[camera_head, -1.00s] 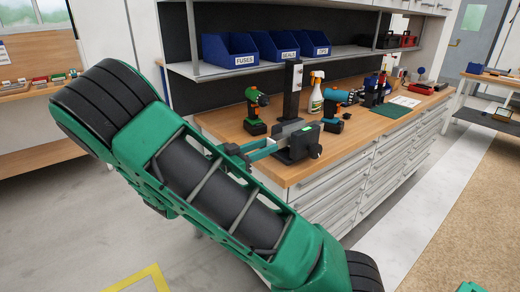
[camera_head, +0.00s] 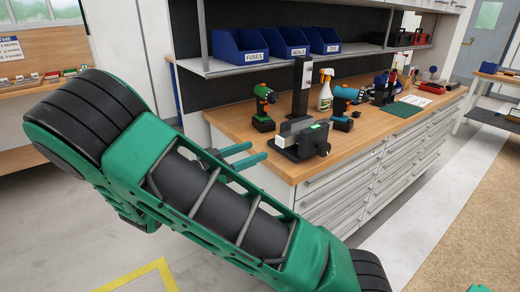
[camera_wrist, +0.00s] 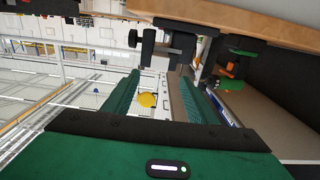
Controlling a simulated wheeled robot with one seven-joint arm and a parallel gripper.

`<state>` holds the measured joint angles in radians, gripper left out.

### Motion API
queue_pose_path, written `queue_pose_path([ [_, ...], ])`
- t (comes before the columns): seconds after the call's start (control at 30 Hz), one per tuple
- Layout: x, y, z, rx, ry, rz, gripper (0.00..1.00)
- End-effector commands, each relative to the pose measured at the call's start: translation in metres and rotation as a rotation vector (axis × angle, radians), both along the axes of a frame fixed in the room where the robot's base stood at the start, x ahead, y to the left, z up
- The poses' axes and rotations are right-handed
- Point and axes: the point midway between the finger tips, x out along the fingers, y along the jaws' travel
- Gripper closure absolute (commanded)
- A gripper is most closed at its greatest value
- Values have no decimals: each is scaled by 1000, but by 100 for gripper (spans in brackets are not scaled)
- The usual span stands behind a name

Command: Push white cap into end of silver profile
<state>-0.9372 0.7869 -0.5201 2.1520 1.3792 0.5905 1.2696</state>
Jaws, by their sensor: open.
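My gripper (camera_head: 257,151) is open, its two teal fingers apart and empty, left of the vise at the bench's near-left corner. A black vise (camera_head: 318,140) with a small green light stands on the bench. A grey-silver bar-like piece (camera_head: 296,126) sits at it, likely the silver profile. The vise also shows in the wrist view (camera_wrist: 150,45), at the top, beyond the fingertips.
The wooden bench (camera_head: 290,168) holds a green drill (camera_head: 263,108), a spray bottle (camera_head: 325,92), a teal drill (camera_head: 345,105) and a dark post (camera_head: 301,85). Blue bins (camera_head: 238,50) stand on the shelf above. Floor left of the bench is clear.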

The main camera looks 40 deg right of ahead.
Motion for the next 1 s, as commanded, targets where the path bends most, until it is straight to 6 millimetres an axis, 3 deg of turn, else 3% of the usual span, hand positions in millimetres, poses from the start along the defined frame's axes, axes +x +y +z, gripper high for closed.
queue_pose_path([
  [0.2, 0, 19, 0, 0, 0, 1, 48],
  [0.77, -1, 21, 0, 1, 0, -1, 48],
  [0.87, -1, 17, -2, 18, 16, -5, 48],
  [1.0, -4, -3, -15, 127, 115, -20, 48],
])
